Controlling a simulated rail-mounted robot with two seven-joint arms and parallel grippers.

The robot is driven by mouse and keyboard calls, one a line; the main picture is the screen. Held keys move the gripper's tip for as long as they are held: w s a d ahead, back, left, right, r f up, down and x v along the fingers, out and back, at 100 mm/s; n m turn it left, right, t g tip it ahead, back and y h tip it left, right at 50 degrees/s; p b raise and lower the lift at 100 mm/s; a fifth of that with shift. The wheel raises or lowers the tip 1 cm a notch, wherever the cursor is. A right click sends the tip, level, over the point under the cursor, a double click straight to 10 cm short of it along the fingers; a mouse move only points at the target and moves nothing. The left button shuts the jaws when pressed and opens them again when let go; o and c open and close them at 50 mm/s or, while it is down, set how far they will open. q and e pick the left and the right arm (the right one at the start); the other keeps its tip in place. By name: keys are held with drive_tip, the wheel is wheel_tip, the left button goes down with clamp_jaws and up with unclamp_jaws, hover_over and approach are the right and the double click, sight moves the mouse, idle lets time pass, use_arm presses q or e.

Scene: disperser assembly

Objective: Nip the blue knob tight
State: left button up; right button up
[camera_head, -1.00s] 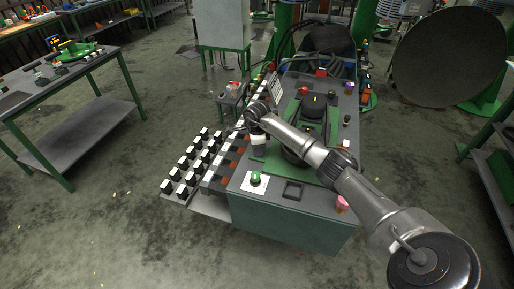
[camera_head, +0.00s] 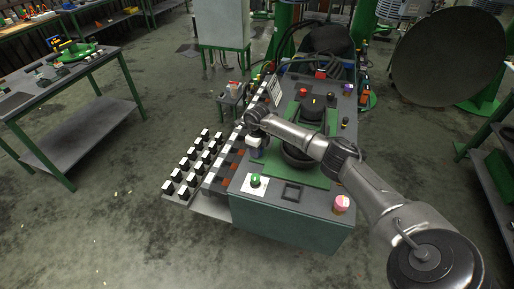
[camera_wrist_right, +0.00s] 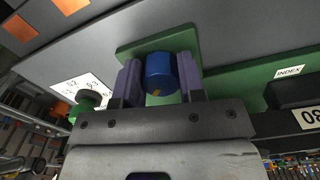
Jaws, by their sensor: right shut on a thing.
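The blue knob (camera_wrist_right: 160,72) is a short blue cylinder with a small yellow mark, beside a green plate in the right wrist view. My right gripper (camera_wrist_right: 159,82) has its two grey-purple fingers on either side of the knob, shut on it. In the head view my right gripper (camera_head: 255,151) is at the left edge of the machine's green plate (camera_head: 288,171). The blue knob is hard to make out there, hidden by the hand. My left gripper is in neither view.
A green knob (camera_head: 256,180) on a white card stands just in front of my right gripper. A pink knob (camera_head: 341,204) is at the machine's front right corner. Rows of black-and-white blocks (camera_head: 195,160) lie to the left. A dark round part stands on the green plate.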

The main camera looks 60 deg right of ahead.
drive_tip(key=m+p, duration=0.1)
drive_tip(key=m, duration=0.2)
drive_tip(key=shift+d+r+m+p, duration=0.1)
drive_tip(key=shift+r+m+p, duration=0.05)
drive_tip(key=shift+m+p, duration=0.2)
drive_tip(key=m+p, duration=0.2)
drive_tip(key=m, duration=0.2)
drive_tip(key=shift+m, duration=0.35)
drive_tip(key=m+p, duration=0.2)
drive_tip(key=m, duration=0.1)
drive_tip(key=shift+s+d, duration=0.1)
drive_tip(key=shift+m+p, duration=0.8)
drive_tip(key=shift+m, duration=0.8)
drive_tip(key=o, duration=0.9)
